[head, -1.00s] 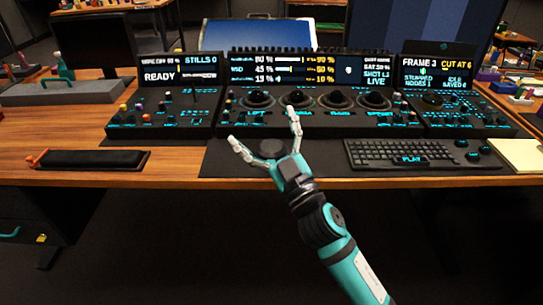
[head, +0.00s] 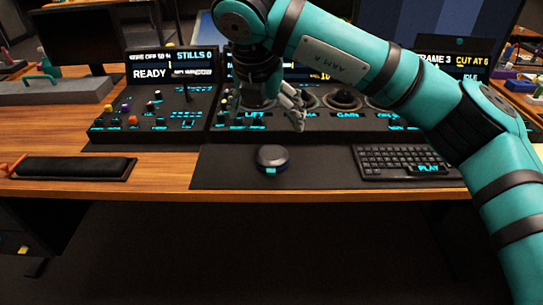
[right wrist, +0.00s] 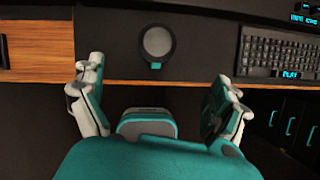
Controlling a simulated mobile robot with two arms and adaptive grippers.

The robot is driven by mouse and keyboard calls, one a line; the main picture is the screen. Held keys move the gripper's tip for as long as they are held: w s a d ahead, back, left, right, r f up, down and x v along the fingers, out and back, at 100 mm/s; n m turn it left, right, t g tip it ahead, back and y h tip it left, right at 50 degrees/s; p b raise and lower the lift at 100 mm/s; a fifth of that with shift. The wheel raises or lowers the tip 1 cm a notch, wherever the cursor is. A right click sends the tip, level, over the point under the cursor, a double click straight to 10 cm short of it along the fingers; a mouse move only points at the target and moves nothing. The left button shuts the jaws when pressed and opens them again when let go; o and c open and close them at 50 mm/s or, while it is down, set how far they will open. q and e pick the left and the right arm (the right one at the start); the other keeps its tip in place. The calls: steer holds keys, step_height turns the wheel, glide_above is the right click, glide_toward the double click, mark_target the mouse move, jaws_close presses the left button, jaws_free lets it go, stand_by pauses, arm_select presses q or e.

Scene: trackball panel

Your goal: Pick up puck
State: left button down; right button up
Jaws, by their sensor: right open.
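The puck (head: 272,158) is a small dark round disc with a cyan mark on its front edge. It lies on the dark desk mat (head: 225,172), left of the keyboard. My right gripper (head: 297,118) hangs fingers down above the desk, and in the head view its fingers show above and slightly right of the puck. In the right wrist view the gripper (right wrist: 158,72) is open and empty. The puck (right wrist: 157,42) shows there beyond the fingertips, roughly midway between them, and is not touched. My left gripper is not in view.
The keyboard (head: 400,160) lies right of the puck. The control panel with trackballs (head: 343,100) stands behind the mat, partly hidden by my arm. A dark wrist rest (head: 75,168) lies at the left. The mat around the puck is clear.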

steer(key=b, duration=0.1)
glide_above(272, 152)
steer(key=s, duration=0.3)
step_height(272, 152, down, 10)
steer(key=shift+a+r, duration=0.15)
steer(key=shift+w+a+b+x, duration=0.15)
steer(key=shift+b+x, duration=0.05)
steer(key=shift+x, duration=1.35)
steer(key=shift+w+a+b+x, duration=0.1)
steer(key=shift+w+b+x, duration=0.05)
steer(key=shift+x, duration=1.45)
steer(key=shift+d+r, duration=0.1)
steer(key=shift+r, duration=0.1)
steer(key=c, duration=1.1)
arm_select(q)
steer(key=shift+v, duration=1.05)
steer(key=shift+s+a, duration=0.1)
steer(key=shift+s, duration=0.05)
arm_select(e)
steer(key=shift+r, duration=0.65)
step_height(272, 152, up, 2)
steer(key=shift+r+p, duration=0.2)
steer(key=shift+p, duration=0.15)
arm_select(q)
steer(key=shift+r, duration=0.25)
arm_select(e)
steer(key=s+r, duration=0.1)
steer(key=s, duration=1.5)
steer(key=shift+r, duration=0.15)
